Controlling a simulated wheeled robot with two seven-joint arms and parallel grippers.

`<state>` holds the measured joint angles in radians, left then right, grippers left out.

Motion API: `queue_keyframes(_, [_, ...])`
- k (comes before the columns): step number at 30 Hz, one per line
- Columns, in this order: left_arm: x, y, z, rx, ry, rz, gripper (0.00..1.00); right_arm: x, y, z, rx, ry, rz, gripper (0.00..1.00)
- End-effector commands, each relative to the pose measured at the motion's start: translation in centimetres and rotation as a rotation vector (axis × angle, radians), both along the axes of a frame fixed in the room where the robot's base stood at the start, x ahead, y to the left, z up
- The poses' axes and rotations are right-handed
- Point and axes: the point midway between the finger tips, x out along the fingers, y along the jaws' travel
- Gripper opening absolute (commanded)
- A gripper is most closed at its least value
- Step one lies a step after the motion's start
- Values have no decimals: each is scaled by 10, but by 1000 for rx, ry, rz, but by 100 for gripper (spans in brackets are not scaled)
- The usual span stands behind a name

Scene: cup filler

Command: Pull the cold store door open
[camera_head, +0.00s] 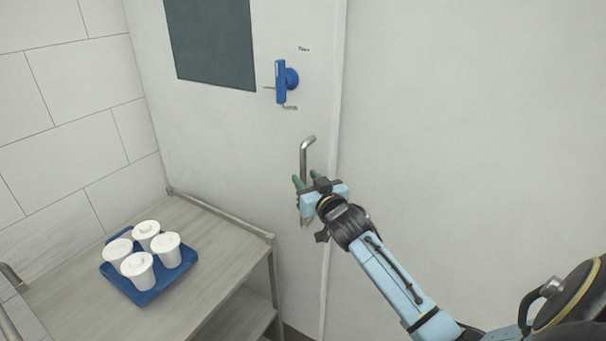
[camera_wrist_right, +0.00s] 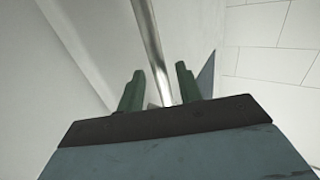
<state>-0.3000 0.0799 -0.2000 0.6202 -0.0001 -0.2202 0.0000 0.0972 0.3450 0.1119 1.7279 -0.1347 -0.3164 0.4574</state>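The cold store door (camera_head: 225,140) is a pale panel with a dark window, and its right edge runs down beside a plain pale wall. A vertical metal bar handle (camera_head: 307,152) is fixed near that edge. My right gripper (camera_head: 306,178) is at the lower half of the handle. In the right wrist view the bar (camera_wrist_right: 152,45) runs between the two green fingers (camera_wrist_right: 159,86), with gaps on both sides, so the gripper is open around it. I cannot tell whether the door stands slightly ajar. My left gripper is not in view.
A blue latch-like fitting (camera_head: 281,82) sits on the door above the handle. A grey table (camera_head: 205,225) stands in front of the door at the left, carrying a blue tray (camera_head: 149,294) with several white lidded cups (camera_head: 138,270). The wall side at right is clear.

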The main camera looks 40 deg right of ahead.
Motion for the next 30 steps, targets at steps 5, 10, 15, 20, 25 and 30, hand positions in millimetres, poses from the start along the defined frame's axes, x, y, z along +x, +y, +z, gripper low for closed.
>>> queue_keyframes(5, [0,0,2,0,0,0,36,18,-3,0,1,0,0,35])
queue_keyframes(10, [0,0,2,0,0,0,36,24,-4,0,0,0,0,35])
queue_keyframes(15, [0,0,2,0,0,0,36,24,-4,-1,0,0,1,35])
queue_keyframes(20, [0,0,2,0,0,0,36,24,-4,-1,0,0,1,25])
queue_keyframes(25, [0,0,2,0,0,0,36,24,-4,-1,0,0,1,3])
queue_keyframes(30, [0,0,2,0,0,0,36,24,-4,-1,0,0,1,0])
